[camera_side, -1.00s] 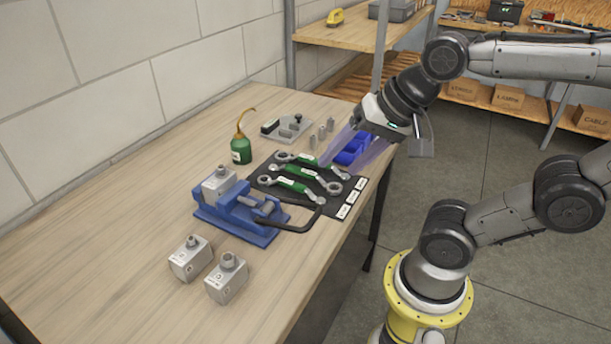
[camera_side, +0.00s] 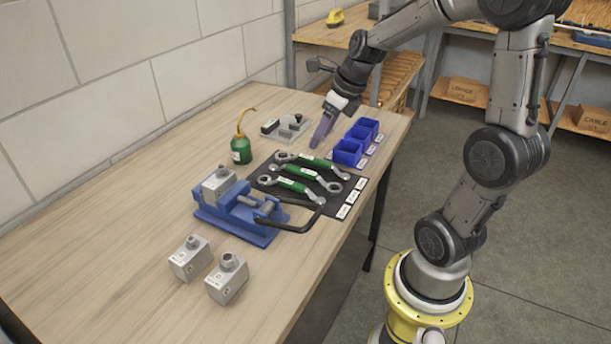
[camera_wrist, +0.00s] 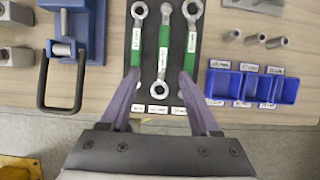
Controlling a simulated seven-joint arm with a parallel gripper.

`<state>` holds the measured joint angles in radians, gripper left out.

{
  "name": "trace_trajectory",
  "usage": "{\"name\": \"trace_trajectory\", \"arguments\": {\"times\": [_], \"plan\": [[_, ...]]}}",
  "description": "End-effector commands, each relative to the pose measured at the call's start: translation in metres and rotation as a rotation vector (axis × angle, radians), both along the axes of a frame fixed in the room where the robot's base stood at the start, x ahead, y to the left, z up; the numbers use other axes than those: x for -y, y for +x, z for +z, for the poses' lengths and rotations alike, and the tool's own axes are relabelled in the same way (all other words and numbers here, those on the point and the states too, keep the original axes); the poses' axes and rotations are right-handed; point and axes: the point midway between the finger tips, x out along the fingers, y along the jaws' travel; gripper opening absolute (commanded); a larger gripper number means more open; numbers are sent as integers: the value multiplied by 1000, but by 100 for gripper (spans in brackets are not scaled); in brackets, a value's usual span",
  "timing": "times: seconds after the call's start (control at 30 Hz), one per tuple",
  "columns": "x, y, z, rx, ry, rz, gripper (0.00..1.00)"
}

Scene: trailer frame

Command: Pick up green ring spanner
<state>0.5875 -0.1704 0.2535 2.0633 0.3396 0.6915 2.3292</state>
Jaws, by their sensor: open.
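Several ring spanners with green handles lie side by side on a black mat (camera_side: 262,172) on the bench. The side view shows one green ring spanner (camera_side: 305,170) in the middle of the set. In the wrist view, the middle spanner (camera_wrist: 163,45) lies between the finger lines, with spanners to its left (camera_wrist: 136,45) and right (camera_wrist: 190,45). My gripper (camera_side: 318,140) is open and empty above the far end of the mat. In the wrist view its two purple fingers (camera_wrist: 157,82) reach over the mat's label end, partly hiding the right spanner.
A blue vise (camera_side: 235,222) with a black bar handle stands close to the mat. Blue bins (camera_side: 347,153) stand beside the mat. A green oil can (camera_side: 240,150), a grey fixture plate (camera_side: 287,128) and two metal blocks (camera_side: 190,258) stand on the bench. The near left bench is clear.

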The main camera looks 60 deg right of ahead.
Motion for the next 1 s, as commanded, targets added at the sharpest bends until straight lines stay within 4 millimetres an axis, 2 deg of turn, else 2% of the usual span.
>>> {"name": "trace_trajectory", "arguments": {"times": [0.33,0.67,0.9,1.0], "plan": [[-1,23,-58,-5,3,4,62],[1,34,-81,-2,-1,4,62],[7,50,-111,-3,0,6,62],[7,53,-118,-2,-1,6,62]]}}
